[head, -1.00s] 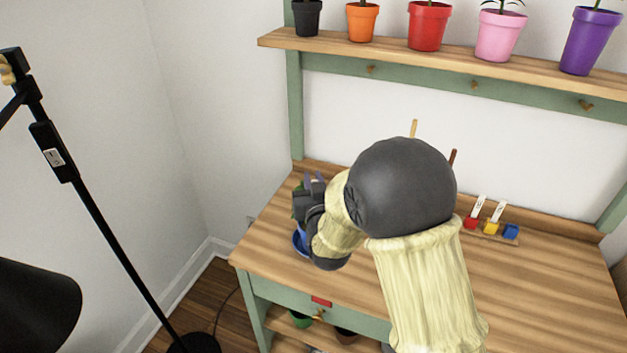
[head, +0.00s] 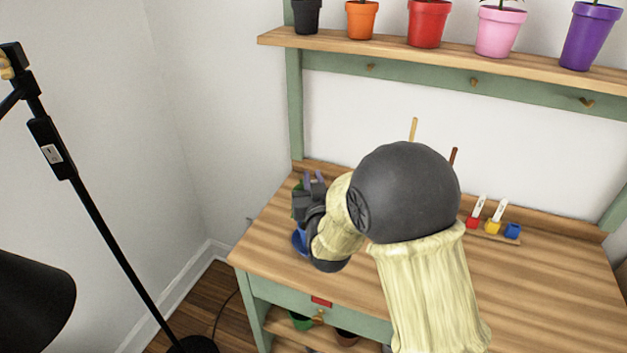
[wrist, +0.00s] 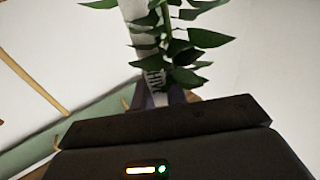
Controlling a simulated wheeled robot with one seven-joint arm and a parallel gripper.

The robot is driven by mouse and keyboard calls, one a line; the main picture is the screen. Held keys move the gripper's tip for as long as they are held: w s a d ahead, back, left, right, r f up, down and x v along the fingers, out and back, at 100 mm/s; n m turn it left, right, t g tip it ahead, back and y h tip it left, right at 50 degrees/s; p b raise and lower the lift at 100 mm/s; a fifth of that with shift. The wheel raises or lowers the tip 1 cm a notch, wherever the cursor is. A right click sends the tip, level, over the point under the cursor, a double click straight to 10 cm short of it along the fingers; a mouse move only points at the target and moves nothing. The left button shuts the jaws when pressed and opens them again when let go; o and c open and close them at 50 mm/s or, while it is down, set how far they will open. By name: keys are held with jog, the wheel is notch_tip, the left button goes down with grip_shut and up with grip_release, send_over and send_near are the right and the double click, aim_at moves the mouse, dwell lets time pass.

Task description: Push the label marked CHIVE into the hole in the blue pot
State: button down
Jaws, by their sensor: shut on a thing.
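The blue pot (head: 299,241) stands at the left end of the bench top, mostly hidden behind my arm and gripper in the head view. My gripper (head: 313,178) is above and behind its visible part, pointing away from the camera. In the wrist view my gripper (wrist: 165,98) is shut on a pale upright label (wrist: 154,75) with dark letters, only partly readable. Green leaves (wrist: 180,50) of a plant hang across the label and hide part of it. The hole in the pot and the label's lower end are not visible.
A small rack at the right holds a red block (head: 472,223) and a yellow block (head: 492,227), each with a white label, and a bare blue block (head: 512,231). A shelf (head: 400,52) with several potted plants runs above. A black lamp (head: 85,215) stands left. The bench's right front is clear.

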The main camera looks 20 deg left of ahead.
notch_tip(320, 180, down, 2)
jog(key=shift+s+d+f, duration=0.15)
jog(key=shift+f, duration=0.05)
jog(key=c, duration=1.3)
grip_release()
jog(key=shift+g, duration=0.3)
jog(key=shift+r, duration=0.15)
jog(key=shift+w+r+p, duration=0.15)
jog(key=shift+r+p, duration=0.55)
jog(key=shift+r, duration=0.65)
jog(key=shift+w+r+p, duration=0.1)
jog(key=shift+r+p, duration=0.6)
jog(key=shift+r, duration=0.6)
